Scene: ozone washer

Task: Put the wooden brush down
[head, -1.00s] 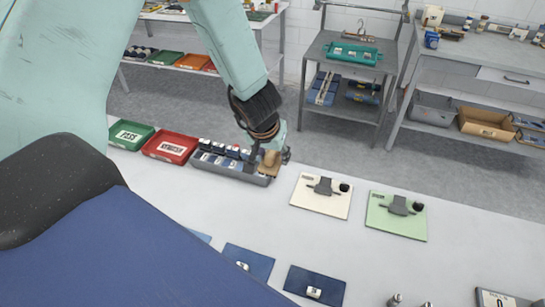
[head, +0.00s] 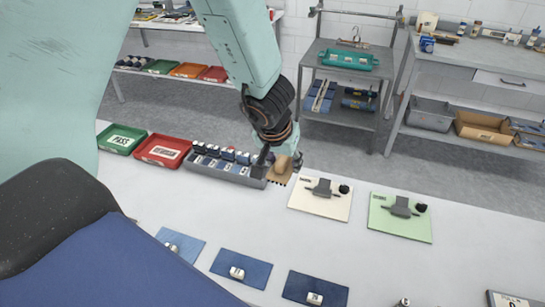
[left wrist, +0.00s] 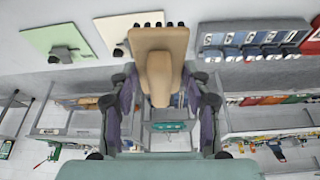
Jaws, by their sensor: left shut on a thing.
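The wooden brush (head: 282,174) is a tan block with a rounded handle and dark bristles along its lower edge. It also shows in the left wrist view (left wrist: 158,42), with its handle between my fingers. My left gripper (head: 279,160) is shut on the handle. In the head view the brush appears between the right end of the grey tray (head: 226,175) and the cream board (head: 319,207). I cannot tell whether its bristles touch the table (head: 385,265). My right gripper is not in view.
The grey tray holds several dark-blue-and-white items. Red (head: 161,150) and green (head: 121,139) bins stand left of it. A green board (head: 400,230) lies right of the cream one. Blue mats (head: 241,257) with small metal parts lie nearer. The table between mats and tray is clear.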

